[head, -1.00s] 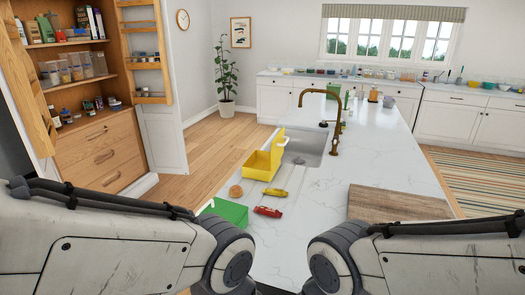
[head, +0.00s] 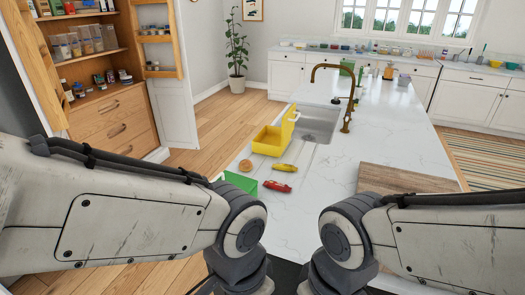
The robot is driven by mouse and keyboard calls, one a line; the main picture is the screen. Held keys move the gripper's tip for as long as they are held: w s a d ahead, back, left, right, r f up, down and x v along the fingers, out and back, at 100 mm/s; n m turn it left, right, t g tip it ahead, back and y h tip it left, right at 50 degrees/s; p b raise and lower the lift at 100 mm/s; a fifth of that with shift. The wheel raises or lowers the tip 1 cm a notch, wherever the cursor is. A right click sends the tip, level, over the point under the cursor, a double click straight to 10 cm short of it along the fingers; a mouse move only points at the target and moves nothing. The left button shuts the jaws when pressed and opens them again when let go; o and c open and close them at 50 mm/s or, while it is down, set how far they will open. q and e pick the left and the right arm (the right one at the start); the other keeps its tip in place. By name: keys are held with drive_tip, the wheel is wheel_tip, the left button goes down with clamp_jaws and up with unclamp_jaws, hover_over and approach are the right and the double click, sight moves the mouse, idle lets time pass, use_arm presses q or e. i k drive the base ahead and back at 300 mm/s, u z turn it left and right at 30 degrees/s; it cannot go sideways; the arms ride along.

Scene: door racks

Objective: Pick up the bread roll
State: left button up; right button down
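The bread roll (head: 245,165) is a small round tan-orange thing on the left edge of the white marble island, in the head view. My two arms reach in from the left and right at the bottom of the head view. Their joints stand in front of the island's near end. Neither gripper shows in this view, so what they hold cannot be seen.
A yellow container (head: 273,139), a yellow item (head: 285,168), a red item (head: 277,186) and a green container (head: 238,187) stand near the roll. A wooden board (head: 403,179) lies at right. The sink (head: 316,124) and brass faucet (head: 347,98) are behind. The island's middle (head: 330,172) is clear.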

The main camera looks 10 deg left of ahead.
sight(246, 165)
drive_tip(key=u, duration=1.55)
drive_tip(key=i, duration=3.3)
drive_tip(key=z, duration=2.2)
